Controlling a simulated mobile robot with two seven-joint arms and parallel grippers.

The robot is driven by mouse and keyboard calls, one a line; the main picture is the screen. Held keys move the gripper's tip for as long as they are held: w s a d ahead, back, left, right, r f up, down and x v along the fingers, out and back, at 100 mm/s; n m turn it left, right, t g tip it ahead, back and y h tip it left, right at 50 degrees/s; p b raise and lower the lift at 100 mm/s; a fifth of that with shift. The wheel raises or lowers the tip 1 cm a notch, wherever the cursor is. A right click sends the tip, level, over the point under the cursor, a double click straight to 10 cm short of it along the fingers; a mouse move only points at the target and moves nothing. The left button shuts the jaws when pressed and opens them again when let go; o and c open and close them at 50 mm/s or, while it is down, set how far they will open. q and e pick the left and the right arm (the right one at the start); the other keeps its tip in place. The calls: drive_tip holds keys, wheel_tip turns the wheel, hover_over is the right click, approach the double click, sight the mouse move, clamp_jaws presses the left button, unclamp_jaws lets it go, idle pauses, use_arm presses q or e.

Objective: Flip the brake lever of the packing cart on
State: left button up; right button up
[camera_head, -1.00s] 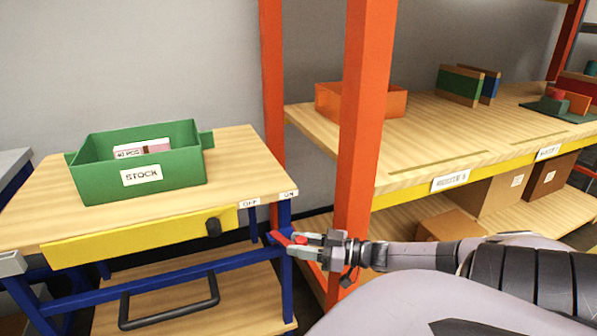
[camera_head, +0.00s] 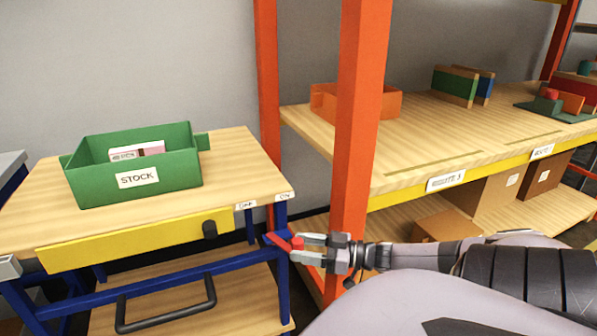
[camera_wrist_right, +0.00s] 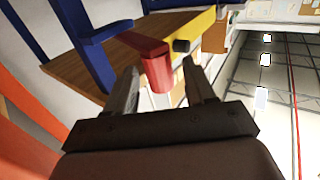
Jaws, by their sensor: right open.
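The packing cart (camera_head: 265,165) has a wooden top and blue frame at the left of the head view. Its small red brake lever (camera_head: 297,243) is at the right front leg, below the OFF and ON labels (camera_head: 284,196). My right gripper (camera_head: 301,249) is open at the lever's end. In the right wrist view, the thick red end of the lever (camera_wrist_right: 156,68) lies between the spread fingers of the right gripper (camera_wrist_right: 162,75). I cannot tell whether a finger touches it. My left gripper is not in view.
A green STOCK bin (camera_head: 180,170) sits on the cart top. A black knob (camera_head: 210,229) is on the yellow front strip, and a black handle (camera_head: 165,305) is below. An orange rack post (camera_head: 355,140) stands close behind my right gripper.

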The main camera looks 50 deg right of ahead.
drive_tip(key=shift+p+v, duration=0.5)
drive_tip(key=shift+v, duration=2.25)
drive_tip(key=shift+a+f, duration=0.1)
drive_tip(key=shift+a, duration=0.05)
drive_tip(key=s+a+f+m+g+h, duration=0.1)
drive_tip(key=a+f+g+h, duration=0.1)
drive_tip(key=a+f, duration=0.65)
drive_tip(key=s+a+f+m+g+h, duration=0.1)
drive_tip(key=a+f+m+h, duration=0.15)
drive_tip(key=a, duration=1.05)
drive_tip(key=s+a+r+g+p, duration=0.1)
drive_tip(key=s+a+r+g, duration=0.15)
drive_tip(key=a, duration=0.95)
wheel_tip(320, 180, up, 11)
drive_tip(key=d+n+p, duration=0.1)
drive_tip(key=p, duration=1.3)
drive_tip(key=shift+s+d+h, duration=0.2)
drive_tip(key=shift+d+h, duration=0.05)
drive_tip(key=shift+h, duration=0.1)
drive_tip(key=shift+r+g, duration=0.1)
drive_tip(key=shift+g, duration=0.15)
